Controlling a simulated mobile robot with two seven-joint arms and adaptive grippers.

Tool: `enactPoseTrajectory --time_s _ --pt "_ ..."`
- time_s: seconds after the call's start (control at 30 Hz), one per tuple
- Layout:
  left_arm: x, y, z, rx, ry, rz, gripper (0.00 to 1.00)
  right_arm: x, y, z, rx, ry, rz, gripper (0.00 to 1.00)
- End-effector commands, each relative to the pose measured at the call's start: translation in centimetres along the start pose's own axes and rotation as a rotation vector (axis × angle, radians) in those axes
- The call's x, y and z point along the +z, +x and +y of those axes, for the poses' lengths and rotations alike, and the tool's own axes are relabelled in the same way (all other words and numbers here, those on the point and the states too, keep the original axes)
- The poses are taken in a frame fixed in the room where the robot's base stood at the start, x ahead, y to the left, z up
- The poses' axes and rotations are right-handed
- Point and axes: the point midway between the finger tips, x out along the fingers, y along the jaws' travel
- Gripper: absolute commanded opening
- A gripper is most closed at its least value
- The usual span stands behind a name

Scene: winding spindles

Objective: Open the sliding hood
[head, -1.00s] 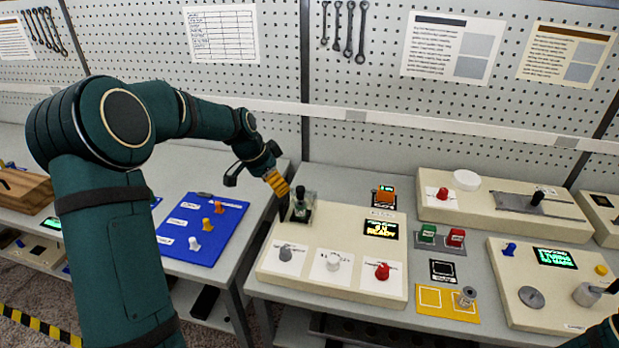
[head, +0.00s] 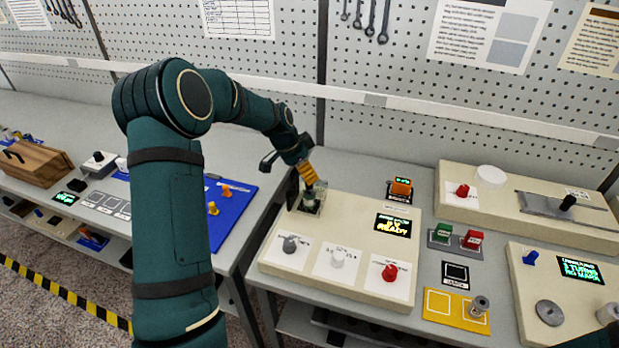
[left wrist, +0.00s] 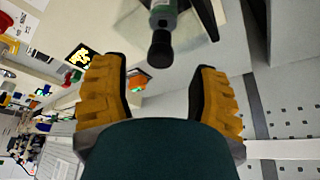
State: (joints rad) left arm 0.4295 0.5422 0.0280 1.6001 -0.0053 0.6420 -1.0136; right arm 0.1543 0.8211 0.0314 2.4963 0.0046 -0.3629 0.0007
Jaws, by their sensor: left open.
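My left gripper (head: 308,174) is open, with orange finger pads, at the back left corner of the middle beige console (head: 343,215). Directly below it in the head view is a small clear-and-green upright part with a black top (head: 311,199) on a dark base. In the left wrist view, its black knob end (left wrist: 160,48) lies between and just beyond the fingertips (left wrist: 164,90), apart from both pads. I cannot tell for sure whether this part is the hood. A grey plate with a black knob (head: 567,203) lies on the right back console.
The middle console has a lit display (head: 392,226) and grey, white and red knobs (head: 389,272) in front. An orange-topped block (head: 401,187) stands behind. Green and red blocks (head: 472,239) are to the right. A pegboard wall (head: 400,110) rises behind; a blue board (head: 222,210) is left.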

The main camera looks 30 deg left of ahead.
Motion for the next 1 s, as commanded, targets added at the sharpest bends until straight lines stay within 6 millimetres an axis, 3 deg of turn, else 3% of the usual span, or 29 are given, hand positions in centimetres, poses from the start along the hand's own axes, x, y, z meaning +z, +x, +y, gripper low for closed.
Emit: enactPoseTrajectory --time_s 0.23,0.67,0.83,1.0 --pt "0.0 3.2 0.0 0.000 -0.001 0.000 0.60 0.0 -0.2 -0.1 -0.001 0.000 0.000 0.47" --pt "0.0 4.0 0.0 -0.001 -0.001 0.000 0.63 0.0 -0.2 -0.1 -0.001 0.000 0.000 0.47" --pt "0.0 4.0 0.0 -0.001 -0.001 0.000 0.03 0.0 -0.2 -0.1 -0.001 0.000 0.000 0.47" --pt "0.0 4.0 0.0 -0.001 -0.001 0.000 0.00 0.0 -0.2 -0.1 -0.001 0.000 0.000 0.47"
